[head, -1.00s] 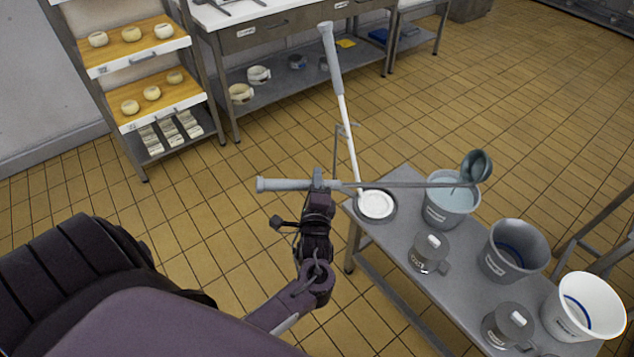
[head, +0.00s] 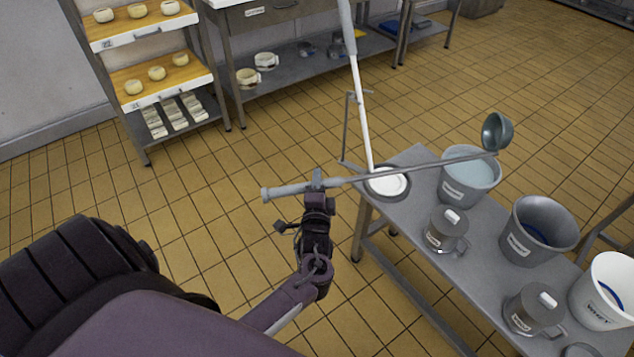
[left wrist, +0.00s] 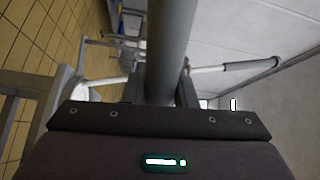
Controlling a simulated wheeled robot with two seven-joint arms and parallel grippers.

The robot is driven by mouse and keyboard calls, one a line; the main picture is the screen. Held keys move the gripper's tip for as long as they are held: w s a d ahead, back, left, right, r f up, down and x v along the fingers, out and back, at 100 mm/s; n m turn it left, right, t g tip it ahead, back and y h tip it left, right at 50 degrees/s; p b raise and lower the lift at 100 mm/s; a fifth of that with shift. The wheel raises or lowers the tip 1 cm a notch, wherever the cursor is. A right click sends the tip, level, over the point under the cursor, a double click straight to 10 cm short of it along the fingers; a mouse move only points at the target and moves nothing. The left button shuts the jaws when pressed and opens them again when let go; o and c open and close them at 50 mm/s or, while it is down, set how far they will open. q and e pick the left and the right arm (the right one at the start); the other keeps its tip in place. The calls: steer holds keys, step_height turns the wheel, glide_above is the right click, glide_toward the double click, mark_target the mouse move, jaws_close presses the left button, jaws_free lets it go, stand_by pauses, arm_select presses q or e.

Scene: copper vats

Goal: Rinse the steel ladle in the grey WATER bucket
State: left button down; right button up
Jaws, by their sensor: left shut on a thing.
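The steel ladle has a long handle (head: 410,166) and a round dark bowl (head: 497,131). My left gripper (head: 318,182) is shut on the grip end of the handle; the grip also fills the middle of the left wrist view (left wrist: 170,50). The ladle lies nearly level, its bowl end slightly raised. The bowl is above and just right of the grey water bucket (head: 452,192), apart from the water. The bucket stands on a steel bench (head: 405,205) and holds pale blue water. My right gripper is not in view.
A white-handled tool (head: 360,100) stands in a round dish (head: 388,183) left of the bucket. A lidded jug (head: 445,230), another grey bucket (head: 538,230), a second jug (head: 533,308) and a white WHEY bucket (head: 603,290) share the bench. A cheese rack (head: 155,90) stands at back left.

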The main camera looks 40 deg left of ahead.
arm_select(q)
step_height(320, 180, down, 7)
steer(key=n+b, duration=0.2)
steer(key=b, duration=0.3)
steer(key=shift+w+d, duration=0.15)
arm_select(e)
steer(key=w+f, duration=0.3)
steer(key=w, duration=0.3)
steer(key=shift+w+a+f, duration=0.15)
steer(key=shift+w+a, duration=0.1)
arm_select(q)
steer(key=shift+f, duration=0.1)
